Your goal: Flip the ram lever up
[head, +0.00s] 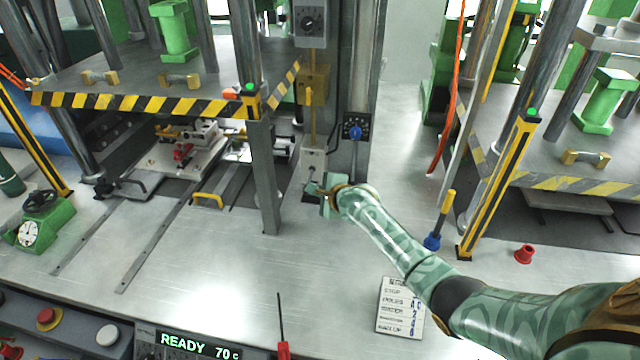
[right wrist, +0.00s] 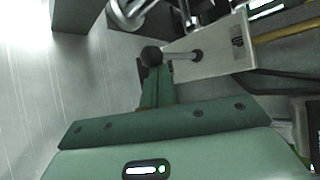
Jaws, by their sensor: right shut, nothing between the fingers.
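The ram lever is a short metal rod with a dark ball knob (right wrist: 152,55), seen in the right wrist view. It sticks out from a pale grey box (head: 314,160), which also shows in the right wrist view (right wrist: 222,50), low on the press's middle column. My right gripper (head: 312,188) reaches in from the right to just below this box. Its green fingers (right wrist: 157,88) are shut and empty, with their tips right at the ball knob. I cannot tell whether they touch it. In the head view the gripper partly hides the lever. My left gripper is not in view.
A grey post (head: 264,185) stands left of the box. A blue-knobbed panel (head: 354,130) is on the column to its right. A yellow-handled tool (head: 442,218), a red cap (head: 524,253) and a sign (head: 400,307) are on the table. The front middle is mostly clear.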

